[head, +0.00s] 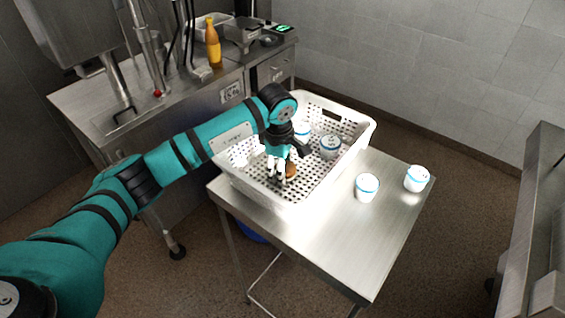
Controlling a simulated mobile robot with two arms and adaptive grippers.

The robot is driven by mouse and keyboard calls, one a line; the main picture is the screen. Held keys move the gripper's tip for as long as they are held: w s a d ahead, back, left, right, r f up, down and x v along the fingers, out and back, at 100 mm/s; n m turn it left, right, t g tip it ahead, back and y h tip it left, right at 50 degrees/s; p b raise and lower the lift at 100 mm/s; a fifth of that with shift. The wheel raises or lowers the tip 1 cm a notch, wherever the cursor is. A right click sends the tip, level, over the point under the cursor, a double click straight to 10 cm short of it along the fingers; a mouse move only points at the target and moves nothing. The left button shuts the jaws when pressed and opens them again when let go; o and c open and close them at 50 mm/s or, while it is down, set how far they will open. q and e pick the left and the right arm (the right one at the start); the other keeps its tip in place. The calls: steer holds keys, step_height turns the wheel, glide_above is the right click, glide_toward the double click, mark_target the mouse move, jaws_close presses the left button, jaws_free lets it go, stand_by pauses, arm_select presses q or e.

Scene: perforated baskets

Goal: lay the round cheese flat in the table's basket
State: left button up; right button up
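A white perforated basket (348,161) stands on the small steel table (335,239). My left gripper (277,178) points down inside the basket's near left part, its fingers low near the perforated floor. A small brown-orange rounded thing (292,170), which may be the round cheese, shows right beside and partly behind the fingers. The fingers hide part of it, so I cannot tell whether they grip it or whether it lies flat. My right gripper is not in view.
White cups with blue bands (330,147) stand in the basket, partly hidden by my arm. Two more cups, one nearer (366,187) and one at the right edge (416,179), stand on the table. The table's front is clear. A steel counter with an orange bottle (213,46) stands behind.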

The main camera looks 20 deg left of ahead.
arm_select(q)
steer(key=shift+f, duration=0.1)
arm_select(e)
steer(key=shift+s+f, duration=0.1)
arm_select(q)
steer(key=shift+f+b, duration=0.1)
steer(key=shift+b, duration=0.25)
steer(key=o, duration=1.3)
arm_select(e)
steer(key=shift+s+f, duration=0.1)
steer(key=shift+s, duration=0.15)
arm_select(q)
steer(key=shift+r, duration=0.2)
steer(key=r+b, duration=0.1)
steer(key=r, duration=0.3)
steer(key=s+r+b, duration=0.1)
steer(key=r, duration=0.3)
steer(key=r+b, duration=0.2)
steer(key=r, duration=0.2)
steer(key=shift+s+a, duration=0.1)
steer(key=shift+s, duration=0.2)
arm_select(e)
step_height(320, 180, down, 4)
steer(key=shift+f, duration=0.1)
